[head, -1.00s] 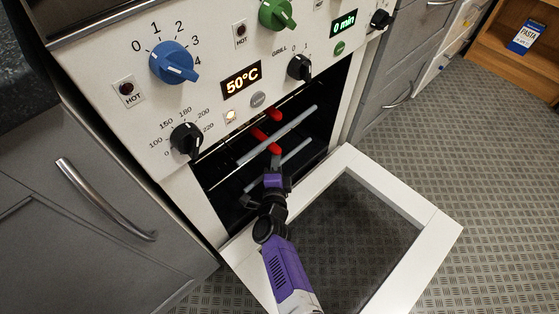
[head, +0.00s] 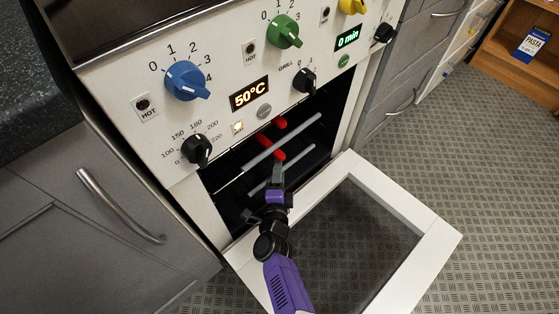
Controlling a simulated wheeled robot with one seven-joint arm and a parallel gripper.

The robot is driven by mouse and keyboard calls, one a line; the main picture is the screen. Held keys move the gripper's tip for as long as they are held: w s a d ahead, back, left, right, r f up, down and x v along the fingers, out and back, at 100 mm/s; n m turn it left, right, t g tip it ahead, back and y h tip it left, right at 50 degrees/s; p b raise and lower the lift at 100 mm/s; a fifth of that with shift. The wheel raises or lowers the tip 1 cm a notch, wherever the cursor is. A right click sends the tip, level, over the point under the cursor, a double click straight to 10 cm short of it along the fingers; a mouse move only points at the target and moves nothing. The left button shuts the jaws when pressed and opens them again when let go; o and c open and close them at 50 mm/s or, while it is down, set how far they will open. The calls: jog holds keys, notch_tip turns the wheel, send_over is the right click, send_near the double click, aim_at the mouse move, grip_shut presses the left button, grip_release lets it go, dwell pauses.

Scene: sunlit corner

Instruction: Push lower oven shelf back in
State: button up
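The oven (head: 218,197) is open, with its white-framed door (head: 405,200) folded down. Inside, two shelf levels show as grey bars. The upper bar (head: 301,127) lies above the lower bar (head: 302,154). Red parts show at the upper level (head: 280,123) and lower down (head: 278,155). My gripper (head: 277,168) is at the oven opening, just below the lower red part, pointing inward. It overlaps the lower bar in the picture, so I cannot tell whether they touch. The fingers look like one narrow grey shape, and their gap is hidden.
Knobs, including a blue one (head: 186,81) and a green one (head: 284,31), sit on the panel above the opening. A grey cupboard with a curved handle (head: 118,207) stands at left. The floor (head: 480,190) at right is clear. A wooden shelf holds a pasta box (head: 531,44).

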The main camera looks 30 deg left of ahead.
jog(key=shift+p+v, duration=0.8)
jog(key=shift+v, duration=1.3)
jog(key=s+d, duration=0.1)
jog(key=d, duration=0.3)
jog(key=s+d+f+n, duration=0.1)
jog(key=d, duration=0.3)
jog(key=s+d+n+h, duration=0.1)
jog(key=d, duration=0.3)
jog(key=shift+s+d+f+t, duration=0.25)
jog(key=shift+s+d+t, duration=0.05)
jog(key=shift+s, duration=0.1)
jog(key=s+d+r+n+h, duration=0.25)
jog(key=s+d+r, duration=0.35)
jog(key=s+d, duration=0.55)
jog(key=s+d+r+n+h, duration=0.1)
jog(key=s+d+r+n, duration=0.4)
jog(key=s+d, duration=0.6)
jog(key=s+d+r+n+h, duration=0.1)
jog(key=s+d+r, duration=0.2)
jog(key=r, duration=0.5)
jog(key=s+d+r+n+h, duration=0.1)
jog(key=s+d+r+h, duration=0.1)
jog(key=s+r, duration=0.35)
notch_tip(320, 180, up, 31)
jog(key=w+p, duration=0.2)
jog(key=p, duration=2.8)
jog(key=shift+r, duration=0.15)
